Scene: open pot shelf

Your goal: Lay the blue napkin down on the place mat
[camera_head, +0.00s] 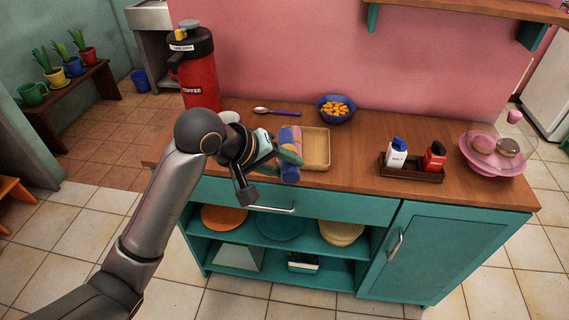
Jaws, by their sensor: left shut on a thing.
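My left gripper (283,156) is at the front edge of the wooden counter, left of the tan tray. It is shut on the blue napkin (289,173), which looks rolled or folded. The napkin is partly hidden by the fingers, and a pink and orange cloth part shows beside it. I cannot tell whether the napkin touches the counter. No flat place mat can be made out clearly; the tan rimmed tray (323,148) lies just to the right of the napkin. My right gripper is out of view.
On the counter (355,160) stand a red coffee urn (201,80), a spoon (262,110), a blue bowl of orange food (336,108), a dark caddy (411,174) with two bottles, and a pink cake stand (490,158). The counter between tray and caddy is clear.

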